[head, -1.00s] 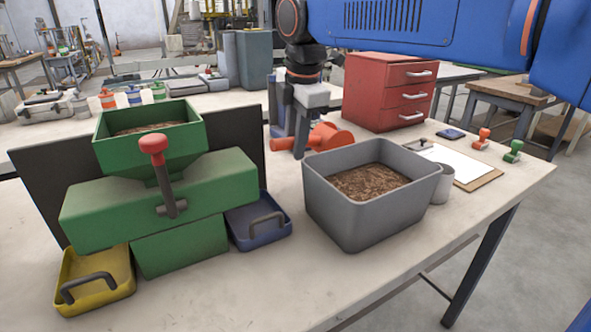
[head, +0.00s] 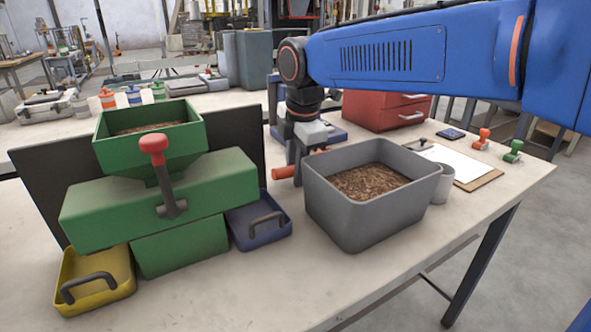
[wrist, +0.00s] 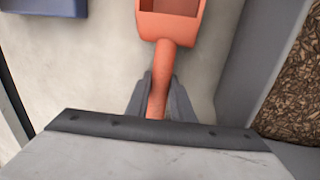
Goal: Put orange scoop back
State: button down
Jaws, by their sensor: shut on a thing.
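My gripper (head: 297,178) is shut on the handle of the orange scoop (head: 284,173), low over the bench just behind and left of the grey bin. In the wrist view the scoop's bowl (wrist: 172,22) points to the top of the picture, with the handle between my fingers (wrist: 160,100). I cannot tell whether the scoop touches the bench. The grey bin (head: 350,215) holds brown pellets (head: 370,183).
The green bagger (head: 160,195) with a red-knobbed lever stands left, before a dark panel (head: 238,135). A blue tray (head: 262,235) and a yellow tray (head: 95,295) sit at its foot. A grey cup (head: 443,185) and a clipboard (head: 470,165) are right of the bin. Red drawers (head: 385,110) stand behind.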

jog(key=c, duration=1.5)
grip_release()
jog(key=shift+c, duration=0.2)
jog(key=v, duration=1.2)
